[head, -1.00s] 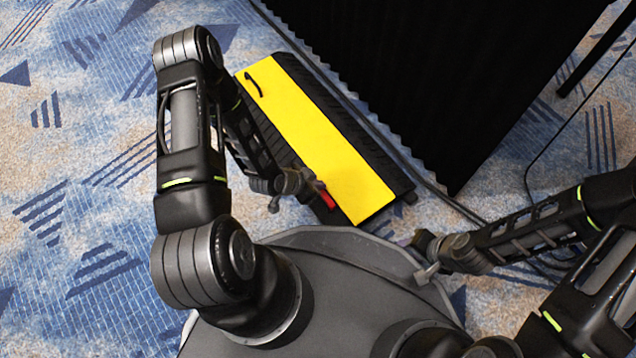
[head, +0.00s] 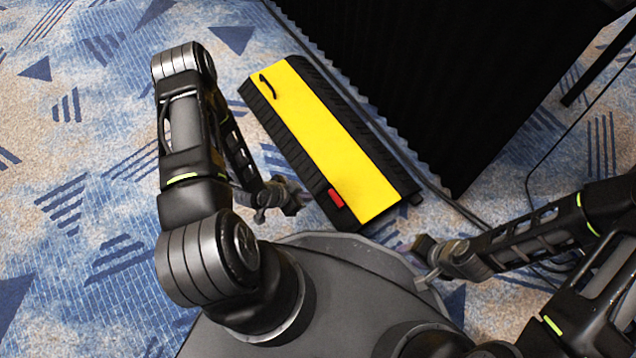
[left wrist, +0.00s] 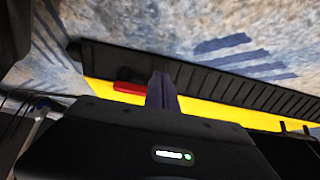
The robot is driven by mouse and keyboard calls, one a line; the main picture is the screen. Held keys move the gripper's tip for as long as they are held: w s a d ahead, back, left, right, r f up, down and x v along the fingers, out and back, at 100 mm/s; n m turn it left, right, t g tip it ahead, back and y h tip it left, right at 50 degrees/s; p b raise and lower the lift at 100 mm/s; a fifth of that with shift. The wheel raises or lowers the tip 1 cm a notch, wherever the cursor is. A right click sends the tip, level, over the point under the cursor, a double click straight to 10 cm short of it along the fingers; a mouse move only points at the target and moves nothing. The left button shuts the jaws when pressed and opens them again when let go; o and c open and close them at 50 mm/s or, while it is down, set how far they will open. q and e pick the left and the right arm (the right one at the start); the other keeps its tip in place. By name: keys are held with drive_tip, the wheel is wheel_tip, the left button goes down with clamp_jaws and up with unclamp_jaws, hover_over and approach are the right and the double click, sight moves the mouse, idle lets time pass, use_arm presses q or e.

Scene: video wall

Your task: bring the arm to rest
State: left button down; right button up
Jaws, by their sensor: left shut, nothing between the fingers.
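My left gripper (head: 293,200) hangs at the near left side of the yellow and black cable ramp, over the carpet, apart from the red piece (head: 336,198) in the picture. In the left wrist view its fingers (left wrist: 162,90) are together with nothing between them. The red piece (left wrist: 129,88) shows just left of the fingertips there. My right gripper (head: 426,262) is low in front of my base, to the right of the ramp's near end. Its fingers are too small to tell open from shut.
The cable ramp (head: 330,140) lies on the blue patterned carpet (head: 80,140), with a small black curved thing (head: 268,87) on its far end. A black draped block (head: 430,80) stands behind it. A thin dark cable (head: 528,180) runs at right. Carpet at left is clear.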

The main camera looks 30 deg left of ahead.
use_arm(q)
drive_tip(key=shift+s+a+f, duration=0.25)
drive_tip(key=shift+s+a, duration=0.1)
drive_tip(key=shift+s, duration=0.25)
